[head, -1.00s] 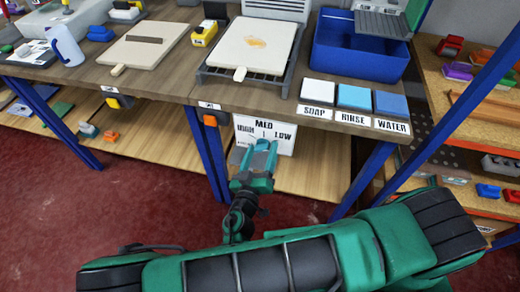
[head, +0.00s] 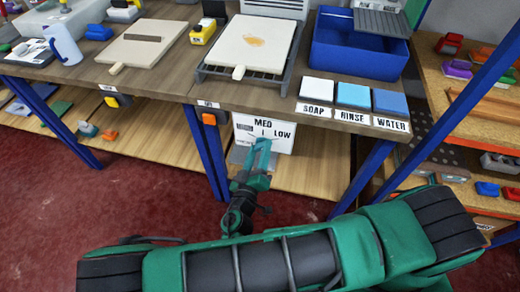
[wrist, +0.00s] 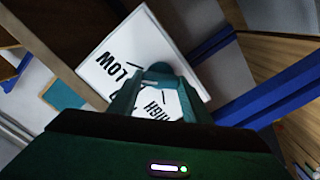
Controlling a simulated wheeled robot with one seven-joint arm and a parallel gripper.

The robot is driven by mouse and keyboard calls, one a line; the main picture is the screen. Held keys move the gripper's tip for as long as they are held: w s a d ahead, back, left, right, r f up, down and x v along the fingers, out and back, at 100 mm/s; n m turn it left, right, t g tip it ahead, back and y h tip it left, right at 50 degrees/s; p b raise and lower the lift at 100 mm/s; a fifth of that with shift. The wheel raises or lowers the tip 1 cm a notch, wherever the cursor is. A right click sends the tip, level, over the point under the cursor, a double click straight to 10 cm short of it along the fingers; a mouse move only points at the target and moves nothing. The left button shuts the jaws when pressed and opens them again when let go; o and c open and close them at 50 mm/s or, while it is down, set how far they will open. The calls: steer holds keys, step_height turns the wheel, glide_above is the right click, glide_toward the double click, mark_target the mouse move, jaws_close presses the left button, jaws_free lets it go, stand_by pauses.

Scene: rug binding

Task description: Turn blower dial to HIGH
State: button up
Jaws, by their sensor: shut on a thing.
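The white dial panel (head: 285,138) stands under the bench, with MED and LOW readable in the head view. In the wrist view the panel (wrist: 125,42) is tilted and shows LOW upside down, with HIGH between my fingers. My gripper (head: 262,145) reaches up to the middle of the panel.
The wooden bench (head: 255,98) overhangs the panel, with a blue leg (head: 211,155) close on the left and another on the right. A lower shelf (head: 313,172) lies under the panel. Red floor is clear at left.

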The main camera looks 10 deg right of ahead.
steer(key=n, duration=0.7)
steer(key=shift+s+a+f, duration=0.1)
steer(key=shift+a+f, duration=0.05)
steer(key=shift+a, duration=0.1)
steer(key=n, duration=0.6)
steer(key=shift+f+n, duration=0.1)
steer(key=shift+n, duration=0.3)
steer(key=n, duration=0.4)
steer(key=shift+d+f+n, duration=0.1)
steer(key=shift+n, duration=1.6)
steer(key=o, duration=1.1)
steer(key=shift+d, duration=0.1)
